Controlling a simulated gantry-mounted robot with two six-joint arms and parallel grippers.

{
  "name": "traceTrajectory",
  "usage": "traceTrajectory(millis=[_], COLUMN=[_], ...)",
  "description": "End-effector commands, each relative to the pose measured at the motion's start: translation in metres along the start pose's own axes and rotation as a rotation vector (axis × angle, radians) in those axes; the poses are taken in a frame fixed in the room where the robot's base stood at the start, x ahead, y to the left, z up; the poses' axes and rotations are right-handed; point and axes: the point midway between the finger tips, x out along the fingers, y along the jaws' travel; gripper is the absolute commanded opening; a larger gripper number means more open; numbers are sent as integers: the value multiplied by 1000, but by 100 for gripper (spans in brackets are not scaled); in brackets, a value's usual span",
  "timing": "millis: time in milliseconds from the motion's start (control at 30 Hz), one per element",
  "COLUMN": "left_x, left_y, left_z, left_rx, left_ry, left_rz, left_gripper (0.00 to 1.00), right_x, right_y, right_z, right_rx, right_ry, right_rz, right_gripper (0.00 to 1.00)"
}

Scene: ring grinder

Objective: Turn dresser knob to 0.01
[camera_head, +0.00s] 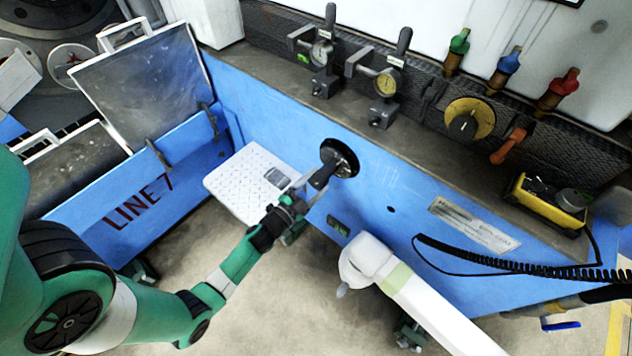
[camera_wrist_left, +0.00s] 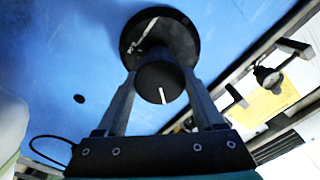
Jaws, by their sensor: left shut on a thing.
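The dresser knob (camera_wrist_left: 160,80) is a black round knob with a white index line, in front of a larger black disc (camera_wrist_left: 172,36) on the blue machine panel. My right gripper is not in view.
Two dial gauges (camera_head: 386,83) and a yellow dial (camera_head: 468,122) stand on the ledge above. Green, blue and red handles (camera_head: 508,62) are behind them. A white arm-like part (camera_head: 425,305) extends from the lower right near the knob. A coiled black cable (camera_head: 520,268) hangs at right.

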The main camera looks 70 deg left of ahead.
Motion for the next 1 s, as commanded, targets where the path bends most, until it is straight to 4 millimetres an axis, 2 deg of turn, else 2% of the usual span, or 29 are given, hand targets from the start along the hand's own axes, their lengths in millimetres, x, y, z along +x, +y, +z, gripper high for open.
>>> traceTrajectory(millis=[167, 200, 367, 633, 733, 867, 1000], left_x=[0, 0, 0, 0, -6, -28, -62], left_y=[0, 0, 0, 0, 0, -1, -2], left_z=[-1, -1, 0, 0, 0, -1, -2], left_rx=[0, -1, -1, -1, -1, -2, -2], left_ry=[2, 2, 1, 0, -2, -4, -4], left_rz=[-1, -1, -1, 0, 1, 2, 1], left_gripper=[14, 71, 100, 100, 100, 100, 100], right_x=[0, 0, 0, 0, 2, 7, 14], right_y=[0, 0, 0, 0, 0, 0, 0], right_z=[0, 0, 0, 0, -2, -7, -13], right_rx=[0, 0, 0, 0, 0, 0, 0], right_ry=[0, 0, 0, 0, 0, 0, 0], right_rz=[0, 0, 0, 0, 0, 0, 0], right_gripper=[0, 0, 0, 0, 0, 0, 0])
